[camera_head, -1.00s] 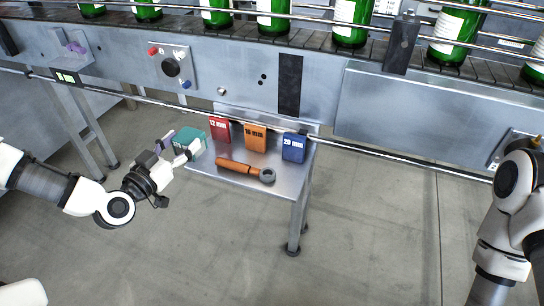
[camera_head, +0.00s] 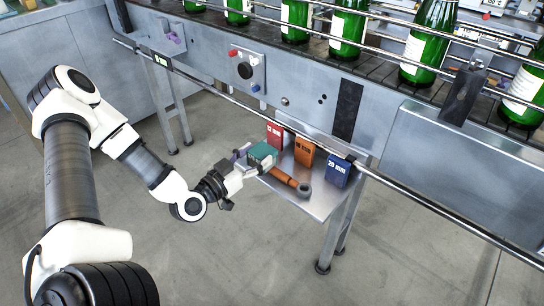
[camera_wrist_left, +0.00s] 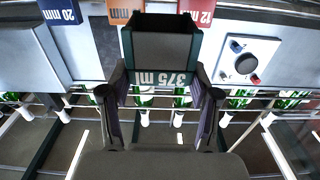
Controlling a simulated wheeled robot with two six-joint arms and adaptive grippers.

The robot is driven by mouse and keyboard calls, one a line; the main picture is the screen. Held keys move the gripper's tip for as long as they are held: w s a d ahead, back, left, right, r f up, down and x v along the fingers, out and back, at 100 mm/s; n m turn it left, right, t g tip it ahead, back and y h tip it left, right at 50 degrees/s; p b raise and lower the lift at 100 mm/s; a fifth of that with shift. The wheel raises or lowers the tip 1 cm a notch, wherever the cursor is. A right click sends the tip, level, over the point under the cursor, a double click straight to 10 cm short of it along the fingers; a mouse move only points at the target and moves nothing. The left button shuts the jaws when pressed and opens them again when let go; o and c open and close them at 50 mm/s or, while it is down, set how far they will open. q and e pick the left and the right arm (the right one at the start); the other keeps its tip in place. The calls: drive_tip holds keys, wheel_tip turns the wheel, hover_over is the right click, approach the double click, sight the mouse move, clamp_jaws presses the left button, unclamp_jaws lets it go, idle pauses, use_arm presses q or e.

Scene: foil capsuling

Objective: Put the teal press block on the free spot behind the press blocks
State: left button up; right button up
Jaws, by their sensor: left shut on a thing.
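The teal press block (camera_head: 262,152) is in my left gripper (camera_head: 252,164), which is shut on it at the left end of the small metal shelf. In the left wrist view, the teal block (camera_wrist_left: 160,48) sits between both fingers (camera_wrist_left: 160,105), with a white "375 m…" marking on it. A red 12 mm block (camera_head: 274,136), an orange block (camera_head: 304,151) and a blue 20 mm block (camera_head: 337,171) stand in a row on the shelf. The free spot behind them cannot be made out. My right gripper is out of view.
An orange-handled tool with a grey ring (camera_head: 287,178) lies on the shelf (camera_head: 322,206) in front of the blocks. A guide rail (camera_head: 224,95) runs along the conveyor above. Green bottles (camera_head: 345,35) stand on the conveyor. A control panel (camera_head: 246,69) is behind.

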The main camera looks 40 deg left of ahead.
sight(265, 149)
use_arm(q)
drive_tip(key=w+a, duration=0.1)
drive_tip(key=w, duration=0.1)
drive_tip(key=w+a+b, duration=0.1)
drive_tip(key=w, duration=0.4)
drive_tip(key=shift+w+a+f+b, duration=0.25)
drive_tip(key=shift+a+f+b, duration=0.15)
drive_tip(key=shift+w+f, duration=0.1)
drive_tip(key=shift+f, duration=0.2)
drive_tip(key=shift+f+b, duration=0.95)
drive_tip(key=shift+f, duration=0.6)
drive_tip(key=o, duration=1.2)
